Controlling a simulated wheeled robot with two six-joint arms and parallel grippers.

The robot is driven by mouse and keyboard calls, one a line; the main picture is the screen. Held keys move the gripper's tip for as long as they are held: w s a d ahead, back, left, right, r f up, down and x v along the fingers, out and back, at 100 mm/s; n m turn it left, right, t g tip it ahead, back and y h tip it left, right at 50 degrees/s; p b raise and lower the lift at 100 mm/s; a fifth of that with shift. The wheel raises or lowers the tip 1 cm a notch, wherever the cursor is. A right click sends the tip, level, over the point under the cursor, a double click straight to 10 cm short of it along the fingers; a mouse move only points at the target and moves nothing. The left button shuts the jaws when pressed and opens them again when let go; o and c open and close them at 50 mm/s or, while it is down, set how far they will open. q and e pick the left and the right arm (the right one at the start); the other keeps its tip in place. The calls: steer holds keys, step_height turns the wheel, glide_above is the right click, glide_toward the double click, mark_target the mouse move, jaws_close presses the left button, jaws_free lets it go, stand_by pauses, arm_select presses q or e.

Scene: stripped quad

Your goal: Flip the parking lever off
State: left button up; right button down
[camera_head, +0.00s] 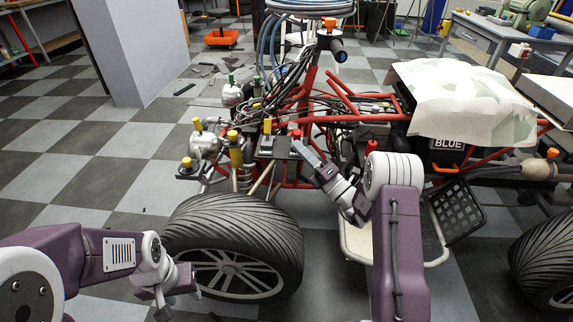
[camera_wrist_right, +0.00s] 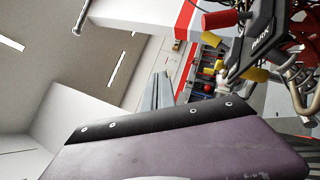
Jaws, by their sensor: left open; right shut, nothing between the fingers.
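A dark plate with lettering that looks like PARK (camera_wrist_right: 262,40) shows at the upper right of the right wrist view, with a red knob (camera_wrist_right: 220,19) beside it. In the head view a red-topped lever (camera_head: 296,134) stands on the stripped red-framed quad, left of its middle. My right gripper (camera_head: 300,148) is shut and empty, its tip close to this lever; I cannot tell whether they touch. My left gripper (camera_head: 180,290) is open and empty, low in front of the front wheel.
The large front wheel (camera_head: 240,240) stands between my arms. Yellow-capped parts (camera_head: 235,150) and loose cables crowd the quad's front. A pale cloth (camera_head: 465,100) covers its rear. A grey pillar (camera_head: 140,50) rises at the back left; the checkered floor left is mostly clear.

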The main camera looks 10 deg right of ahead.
steer(key=m+h+b, duration=0.2)
steer(key=b, duration=0.3)
glide_toward(297, 136)
steer(key=s+a+f, duration=0.3)
steer(key=s+f, duration=0.1)
steer(key=f, duration=0.1)
arm_select(q)
step_height(297, 136, down, 7)
steer(key=shift+p, duration=0.3)
arm_select(e)
steer(key=shift+a, duration=0.2)
steer(key=b+x, duration=0.4)
steer(key=x, duration=0.6)
steer(key=shift+w+r, duration=0.15)
steer(key=d, duration=0.1)
steer(key=w+d+r+b, duration=0.1)
steer(key=w+d, duration=0.1)
steer(key=shift+r+b, duration=0.25)
steer(key=shift+b, duration=0.1)
arm_select(q)
step_height(297, 136, down, 6)
steer(key=shift+r, duration=0.15)
